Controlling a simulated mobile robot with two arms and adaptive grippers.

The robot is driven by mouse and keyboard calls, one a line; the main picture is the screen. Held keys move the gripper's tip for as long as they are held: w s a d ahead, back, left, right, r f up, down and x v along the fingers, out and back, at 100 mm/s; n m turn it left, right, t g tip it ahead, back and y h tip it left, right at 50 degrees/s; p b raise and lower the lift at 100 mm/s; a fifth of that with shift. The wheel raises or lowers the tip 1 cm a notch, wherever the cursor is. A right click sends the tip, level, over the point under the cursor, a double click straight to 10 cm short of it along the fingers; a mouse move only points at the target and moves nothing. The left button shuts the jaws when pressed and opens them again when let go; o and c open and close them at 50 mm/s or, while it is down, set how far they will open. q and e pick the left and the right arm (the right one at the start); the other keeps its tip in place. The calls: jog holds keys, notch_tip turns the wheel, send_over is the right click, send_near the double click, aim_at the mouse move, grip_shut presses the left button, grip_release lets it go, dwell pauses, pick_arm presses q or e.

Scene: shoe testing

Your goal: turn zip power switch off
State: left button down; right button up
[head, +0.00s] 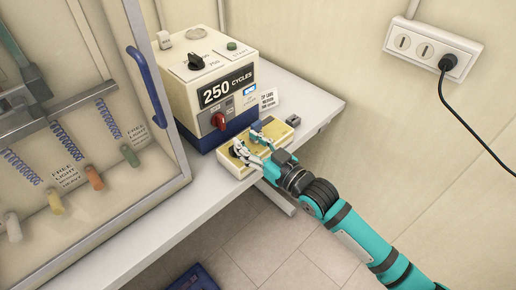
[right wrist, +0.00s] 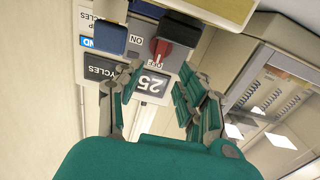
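The red rotary switch (head: 218,121) is on the lower front of the cream and blue machine (head: 190,95) marked "250 CYCLES". It also shows in the right wrist view as a red knob (right wrist: 177,48) on a grey plate with "ON" and partly hidden "OFF" lettering. My right gripper (head: 250,147) is over the yellow box in front of the machine, below and apart from the red switch. In the right wrist view its fingers (right wrist: 152,85) are spread with nothing between them. My left gripper is not in view.
The yellow box (head: 229,165) with a blue part (head: 262,127) stands at the bench edge. A small sign (head: 267,101) is beside the machine. A framed cabinet with a blue handle (head: 147,87) is at left. A black plug (head: 447,63) sits in the wall outlet.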

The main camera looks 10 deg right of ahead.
jog(key=shift+v, duration=1.8)
jog(key=s+d+f+m+g+h, duration=0.35)
jog(key=s+f+h, duration=0.25)
jog(key=s+f, duration=0.35)
jog(key=s+d+f+m+g+h, duration=0.1)
jog(key=s+d+f+g+h, duration=0.15)
jog(key=s+d+g, duration=0.4)
jog(key=s+d+f+m+g+h, duration=0.15)
jog(key=s+d+f, duration=0.25)
jog(key=s, duration=0.6)
notch_tip(320, 180, down, 27)
jog(key=s, duration=0.1)
jog(key=s+d+f+n+g, duration=0.1)
jog(key=s+d+f+g, duration=0.1)
jog(key=s+f, duration=1.3)
jog(key=shift+s+d+h, duration=0.3)
jog(key=shift+s, duration=0.4)
